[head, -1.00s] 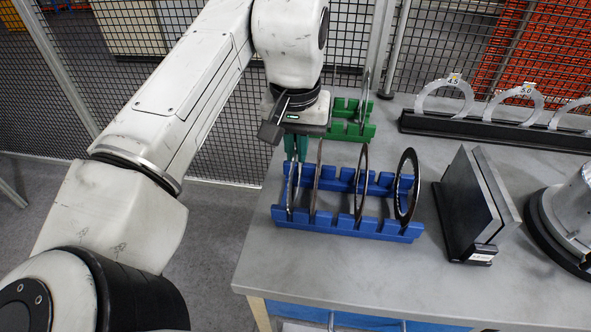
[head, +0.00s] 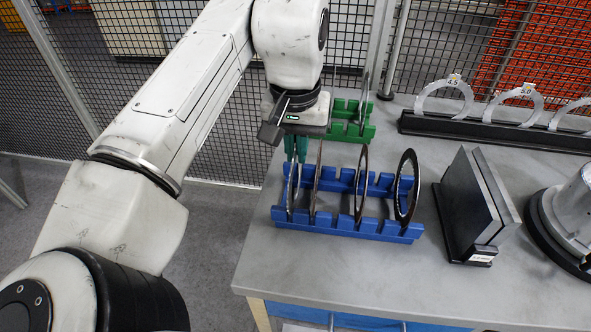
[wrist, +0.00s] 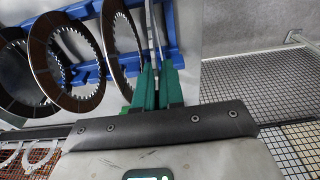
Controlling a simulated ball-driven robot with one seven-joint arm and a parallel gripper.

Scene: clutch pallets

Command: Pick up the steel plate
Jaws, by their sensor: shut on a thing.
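The steel plate (head: 291,196) is a thin ring standing upright in the leftmost slot of the blue rack (head: 350,226). My gripper (head: 295,150) is above the left end of the rack, pointing down, its green fingers shut on the top edge of this plate. In the wrist view, the green fingers of my gripper (wrist: 157,84) hold the plate (wrist: 158,28), seen nearly edge-on. The lower part of the plate still appears between the rack's teeth. The plate's face is mostly hidden by the view angle.
Several other ring plates stand in the blue rack, the closest (head: 317,185) just right of the held one. A green rack (head: 352,130) with a ring is behind. Dark upright blocks (head: 468,210) stand to the right. Wire fencing (head: 225,130) runs behind the table.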

